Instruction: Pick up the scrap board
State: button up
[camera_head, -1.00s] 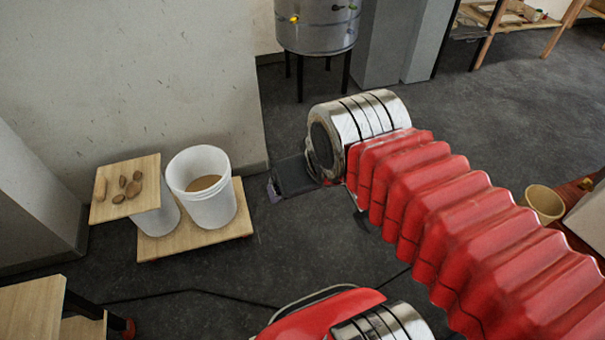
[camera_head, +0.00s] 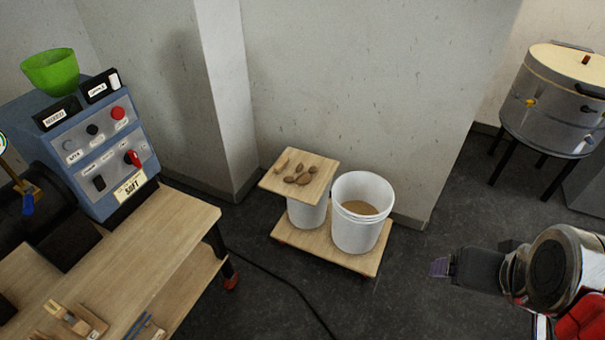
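A small square wooden board (camera_head: 309,168), which may be the scrap board, lies on top of a white bucket (camera_head: 307,213) and covers its mouth. Several brown lumps (camera_head: 303,179) rest on the board. My gripper (camera_head: 440,267) is at the lower right, over the dark floor. It is well to the right of the board and apart from it. Its fingers are seen too small and side-on to tell whether they are open. No held thing is visible.
An open white bucket (camera_head: 361,226) with brown contents stands right beside the covered one. Both stand on a low wooden platform (camera_head: 365,263) near the wall. A workbench (camera_head: 175,232) with a blue control box (camera_head: 98,150) is at left. A metal drum (camera_head: 550,105) stands at right.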

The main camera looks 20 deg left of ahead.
aim_at(301, 176)
jog(key=z, duration=0.95)
jog(key=i, duration=1.5)
jog(key=u, duration=1.05)
